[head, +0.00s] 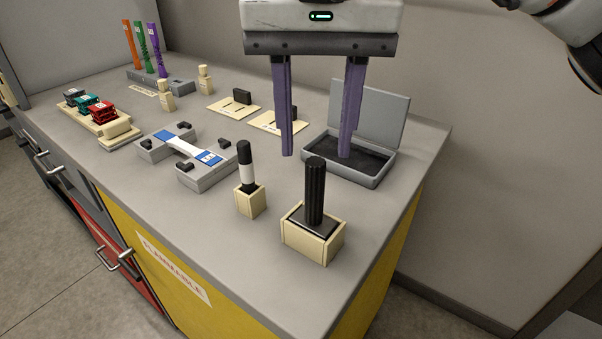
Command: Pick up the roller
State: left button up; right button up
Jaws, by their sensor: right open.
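A black ribbed cylinder (315,190), which I take to be the roller, stands upright in a square beige holder (311,240) near the front of the bench. Its lower end is hidden in the holder. My right gripper (316,154) points down with its two purple fingers wide apart and nothing between them. The fingertips appear around the height of the cylinder's top, one to each side in the picture; I cannot tell whether they are directly over it or behind it. My left gripper is not in view.
A black and white stick stands in a beige block (250,201) just left. An open grey case (345,172) is behind the right finger. A grey fixture with a white and blue strip (188,147) lies farther left. The bench's front corner is close to the holder.

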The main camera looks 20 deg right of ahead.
aim_at(317, 161)
notch_tip(317, 161, down, 4)
jog(key=shift+d+r, duration=0.1)
jog(key=shift+r, duration=0.05)
jog(key=shift+f, duration=0.6)
jog(key=f, duration=0.2)
jog(key=f+b, duration=0.1)
jog(key=f, duration=0.1)
jog(key=shift+w+f, duration=0.2)
jog(key=shift+f, duration=0.05)
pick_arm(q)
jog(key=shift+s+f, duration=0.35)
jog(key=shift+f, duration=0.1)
pick_arm(e)
jog(key=shift+f, duration=0.2)
grip_shut()
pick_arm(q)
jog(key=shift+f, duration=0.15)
